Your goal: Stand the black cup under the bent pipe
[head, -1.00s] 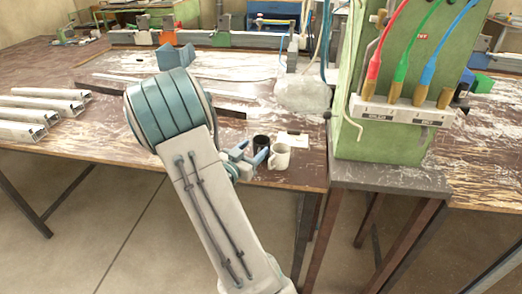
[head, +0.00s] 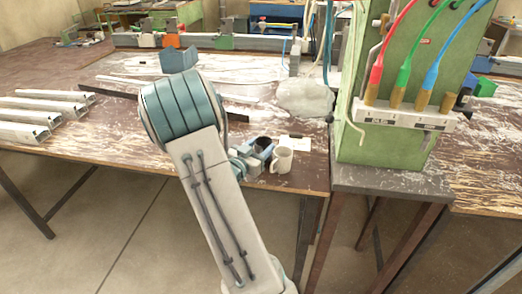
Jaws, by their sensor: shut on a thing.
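The black cup (head: 262,144) stands at the front right part of the wooden bench, partly hidden by my gripper. My gripper (head: 257,155) reaches it from the left, with its blue-grey fingers shut on the cup. Whether the cup is still touching the bench cannot be made out. The bent pipe (head: 352,124) is a thin pale tube at the left side of the green cabinet, with its lower end hooked. It is to the right of the cup, apart from it, and the space under its end is empty.
A white mug (head: 282,160) stands close at the right of the black cup. A white card (head: 296,142) lies behind it. The green cabinet (head: 390,147) stands on a dark stand (head: 390,179). A pale lump (head: 305,98) sits behind. Metal profiles (head: 42,113) lie at far left.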

